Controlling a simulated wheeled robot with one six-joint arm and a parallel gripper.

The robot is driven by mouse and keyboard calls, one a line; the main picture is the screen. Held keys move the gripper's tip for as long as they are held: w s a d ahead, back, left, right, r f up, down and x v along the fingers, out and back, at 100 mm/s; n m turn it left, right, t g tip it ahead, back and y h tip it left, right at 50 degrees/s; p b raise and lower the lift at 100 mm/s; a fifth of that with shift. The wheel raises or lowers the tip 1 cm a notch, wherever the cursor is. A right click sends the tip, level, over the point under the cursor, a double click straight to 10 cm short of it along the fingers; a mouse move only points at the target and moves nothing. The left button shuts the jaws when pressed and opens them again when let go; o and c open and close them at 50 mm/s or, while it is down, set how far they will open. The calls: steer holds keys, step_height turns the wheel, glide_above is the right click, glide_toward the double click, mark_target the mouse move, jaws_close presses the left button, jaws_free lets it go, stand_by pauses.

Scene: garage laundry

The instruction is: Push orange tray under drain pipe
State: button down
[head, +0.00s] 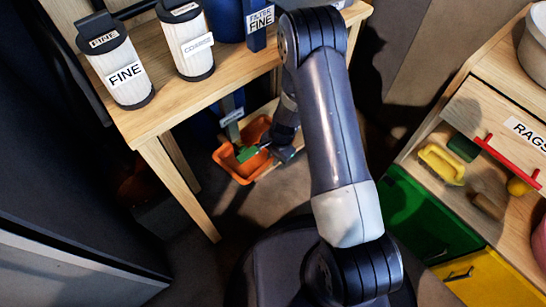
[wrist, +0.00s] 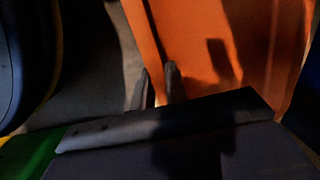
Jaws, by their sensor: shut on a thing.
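The orange tray (head: 224,160) sits on the floor under the wooden bench, partly hidden by my arm. My gripper (head: 266,144) is at the tray's right side, low to the floor. In the wrist view the tray (wrist: 215,35) fills the upper right. There my two dark fingertips (wrist: 160,84) straddle the tray's near wall, shut on it. A grey-blue upright piece with a small label (head: 231,117) stands just behind the tray; I cannot tell for sure whether it is the drain pipe.
The wooden bench (head: 150,115) stands over the tray, its front leg (head: 180,188) left of it. Several filter canisters stand on top. A cabinet with green (head: 415,215) and yellow (head: 480,280) fronts is at right. Floor between is open.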

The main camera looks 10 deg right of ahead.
steer(key=shift+s+a, duration=0.1)
steer(key=shift+a, duration=0.1)
steer(key=c, duration=1.3)
jaws_free()
steer(key=shift+c, duration=0.2)
steer(key=shift+d, duration=0.1)
